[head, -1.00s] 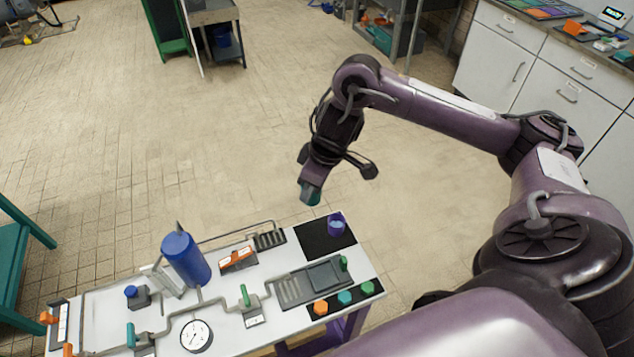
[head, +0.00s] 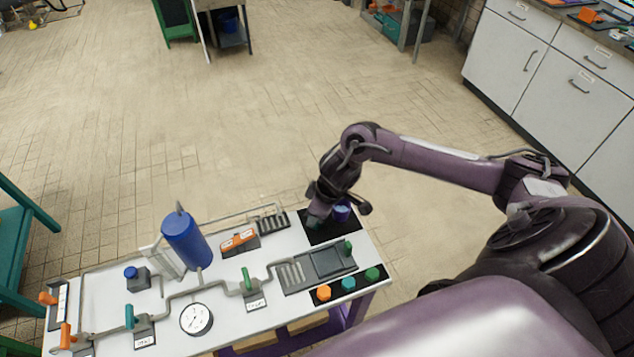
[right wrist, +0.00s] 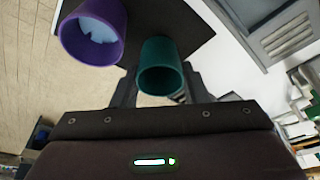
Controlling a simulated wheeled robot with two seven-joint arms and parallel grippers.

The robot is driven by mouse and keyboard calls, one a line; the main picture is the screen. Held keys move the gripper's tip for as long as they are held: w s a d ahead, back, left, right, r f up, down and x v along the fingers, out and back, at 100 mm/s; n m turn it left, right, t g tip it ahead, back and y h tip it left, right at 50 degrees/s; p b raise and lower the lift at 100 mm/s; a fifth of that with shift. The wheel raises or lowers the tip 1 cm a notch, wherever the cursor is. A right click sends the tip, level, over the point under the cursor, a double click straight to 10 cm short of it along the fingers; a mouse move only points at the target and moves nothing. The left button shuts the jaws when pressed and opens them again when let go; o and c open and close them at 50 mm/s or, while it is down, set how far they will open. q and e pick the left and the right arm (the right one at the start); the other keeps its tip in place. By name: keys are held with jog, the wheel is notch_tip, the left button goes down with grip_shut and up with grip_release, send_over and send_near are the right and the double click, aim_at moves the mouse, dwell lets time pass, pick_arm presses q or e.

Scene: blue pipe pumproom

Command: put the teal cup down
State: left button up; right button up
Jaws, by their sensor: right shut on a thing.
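The teal cup (right wrist: 160,68) is between the fingers of my right gripper (right wrist: 160,88) in the right wrist view. In the head view the gripper (head: 317,212) is shut on the teal cup (head: 315,223), over the black mat (head: 332,236) at the table's far right corner. The cup looks about upright; I cannot tell whether its base touches the mat. A purple cup (head: 343,212) with something pale blue inside stands on the mat just right of it. The purple cup also shows in the right wrist view (right wrist: 92,32), close beside the teal cup. My left gripper is out of view.
The white table (head: 225,310) carries a blue cylinder (head: 186,240), a gauge (head: 196,319), grey pipes and valves left of the mat. A grey slotted panel (head: 318,268) and a strip with orange, teal and green knobs (head: 348,284) lie nearer.

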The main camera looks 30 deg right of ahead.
jog(key=shift+f, duration=0.1)
jog(key=o, duration=1)
jog(key=shift+c, duration=0.2)
jog(key=v, duration=1.2)
